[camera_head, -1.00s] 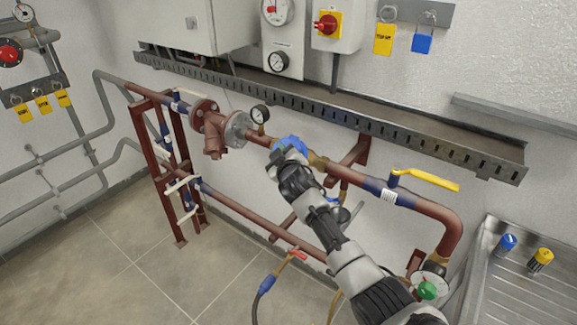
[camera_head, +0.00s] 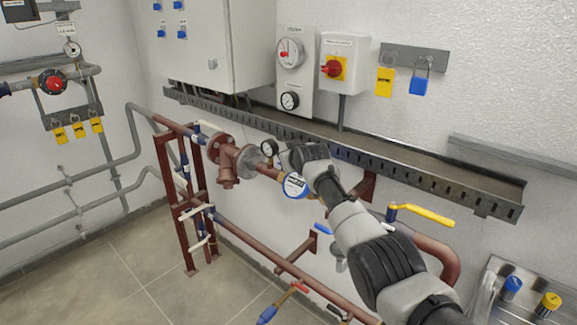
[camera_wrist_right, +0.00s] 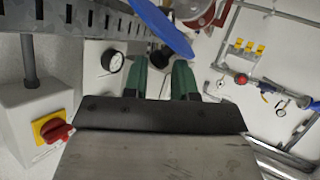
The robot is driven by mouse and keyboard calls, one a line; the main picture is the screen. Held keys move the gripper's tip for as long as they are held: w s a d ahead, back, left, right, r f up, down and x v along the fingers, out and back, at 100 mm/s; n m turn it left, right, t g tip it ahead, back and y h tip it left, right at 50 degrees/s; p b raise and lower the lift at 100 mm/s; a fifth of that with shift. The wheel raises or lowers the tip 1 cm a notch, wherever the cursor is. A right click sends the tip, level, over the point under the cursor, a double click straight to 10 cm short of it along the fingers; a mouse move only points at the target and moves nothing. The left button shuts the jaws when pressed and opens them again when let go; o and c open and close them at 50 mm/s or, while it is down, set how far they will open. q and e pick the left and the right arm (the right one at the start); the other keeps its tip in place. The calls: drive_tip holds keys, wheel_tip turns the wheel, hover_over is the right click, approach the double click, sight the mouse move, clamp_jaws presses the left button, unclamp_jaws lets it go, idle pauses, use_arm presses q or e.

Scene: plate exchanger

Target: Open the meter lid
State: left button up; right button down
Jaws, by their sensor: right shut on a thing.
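The meter (camera_head: 295,185) sits on the brown pipe in the head view and shows a round white face with a blue rim. A flat blue disc, which looks like the meter lid (camera_wrist_right: 163,25), stands tilted at the fingertips in the right wrist view. In the head view my right gripper (camera_head: 284,158) is just above the meter, and my wrist hides most of the grip. My left gripper is out of view.
A slotted cable tray (camera_head: 345,150) runs along the wall just behind and above. A yellow valve handle (camera_head: 427,215) stands to the right, near my arm.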

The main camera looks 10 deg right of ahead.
drive_tip(key=shift+w+d+f+g, duration=0.1)
drive_tip(key=shift+w+d+g, duration=0.1)
drive_tip(key=shift+d+g, duration=0.3)
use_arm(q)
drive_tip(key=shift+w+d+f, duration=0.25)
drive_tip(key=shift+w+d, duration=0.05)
use_arm(e)
drive_tip(key=shift+w+d+r, duration=0.1)
drive_tip(key=shift+d+r, duration=0.1)
drive_tip(key=shift+d, duration=0.05)
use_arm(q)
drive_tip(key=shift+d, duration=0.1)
use_arm(e)
drive_tip(key=shift+d, duration=0.1)
drive_tip(key=shift+f, duration=0.1)
drive_tip(key=c, duration=1.3)
unclamp_jaws()
drive_tip(key=shift+o, duration=1)
drive_tip(key=shift+d, duration=0.1)
drive_tip(key=shift+o, duration=0.5)
drive_tip(key=shift+d+m, duration=0.15)
drive_tip(key=shift+m, duration=0.15)
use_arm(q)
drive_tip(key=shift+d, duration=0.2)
